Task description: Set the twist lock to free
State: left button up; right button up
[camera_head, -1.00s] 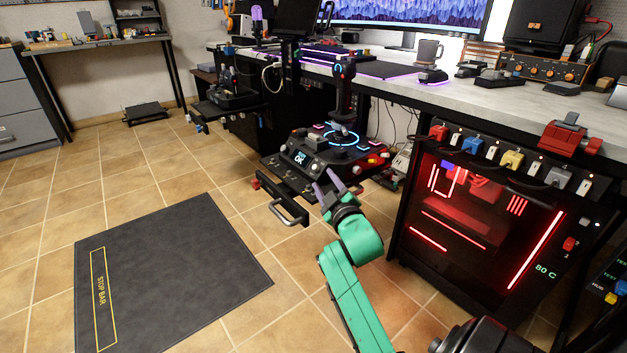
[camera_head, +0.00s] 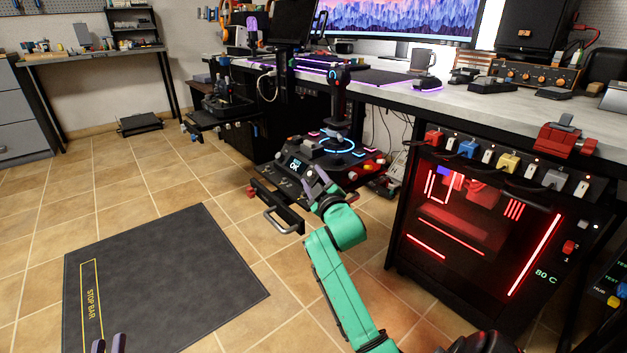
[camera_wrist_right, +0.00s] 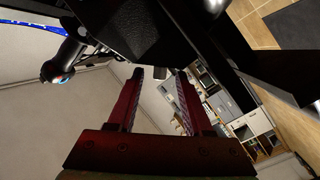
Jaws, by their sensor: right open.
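I cannot make out the twist lock for certain. The black joystick console (camera_head: 318,160), with a blue-lit ring, small screen and several knobs, stands on a low mount beside the desk. Its upright stick (camera_head: 337,100) rises at the back. My right gripper (camera_head: 315,182) is over the console's front edge, its purple fingers apart and hiding part of that edge. In the right wrist view my right gripper (camera_wrist_right: 160,76) is open with nothing between its fingers; a dark panel is close above it. My left gripper (camera_head: 108,344) shows only two separated purple fingertips at the bottom left.
A metal handle (camera_head: 283,222) sticks out below the console. A red-lit computer case (camera_head: 470,220) stands at the right under the desk (camera_head: 470,103). A dark floor mat (camera_head: 165,280) lies at the left; the tiled floor around it is clear.

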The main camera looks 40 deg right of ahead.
grip_shut()
dwell(1.4)
